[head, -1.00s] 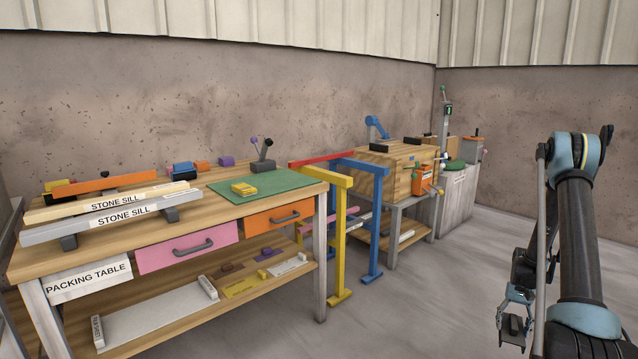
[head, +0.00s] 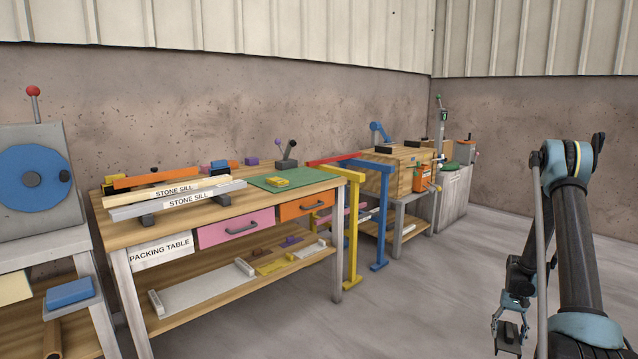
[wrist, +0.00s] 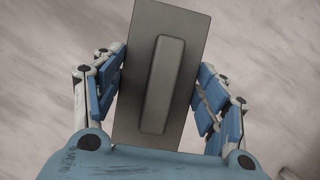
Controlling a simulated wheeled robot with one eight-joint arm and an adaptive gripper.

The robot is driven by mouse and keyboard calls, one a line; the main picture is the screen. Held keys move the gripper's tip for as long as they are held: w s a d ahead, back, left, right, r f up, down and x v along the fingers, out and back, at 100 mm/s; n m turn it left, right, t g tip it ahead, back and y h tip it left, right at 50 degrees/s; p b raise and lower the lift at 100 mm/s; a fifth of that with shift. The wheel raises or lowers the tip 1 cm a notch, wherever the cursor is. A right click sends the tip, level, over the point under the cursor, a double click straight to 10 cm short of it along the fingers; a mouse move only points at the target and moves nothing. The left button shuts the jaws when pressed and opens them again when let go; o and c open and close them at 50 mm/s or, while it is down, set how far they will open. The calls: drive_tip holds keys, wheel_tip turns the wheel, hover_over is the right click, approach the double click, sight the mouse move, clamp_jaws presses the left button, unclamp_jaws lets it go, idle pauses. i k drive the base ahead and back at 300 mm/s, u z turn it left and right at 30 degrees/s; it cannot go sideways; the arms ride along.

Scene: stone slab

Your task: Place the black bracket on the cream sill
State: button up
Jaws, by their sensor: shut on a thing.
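My gripper (head: 508,326) hangs low at the right of the head view, away from the packing table. It is shut on a dark flat plate with a raised bar, the black bracket (wrist: 183,100), which lies between the fingers in the wrist view. The bracket also shows small and dark in the head view (head: 508,341). The cream sill (head: 150,193), labelled STONE SILL, lies along the left part of the packing table (head: 240,202). A grey sill (head: 165,203) with the same label lies in front of it, with dark supports below.
An orange bar (head: 155,180) lies behind the sills. A green mat (head: 283,183) with a yellow block is at the table's right. Yellow (head: 354,235) and blue (head: 381,225) frames stand beyond the table's right end. A grey machine with a blue disc (head: 32,178) stands at left. Open floor lies between.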

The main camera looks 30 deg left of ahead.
sight(174, 193)
drive_tip(key=u, duration=0.05)
drive_tip(key=k, duration=0.55)
drive_tip(key=u, duration=1.5)
drive_tip(key=i, duration=0.2)
drive_tip(key=u, duration=0.35)
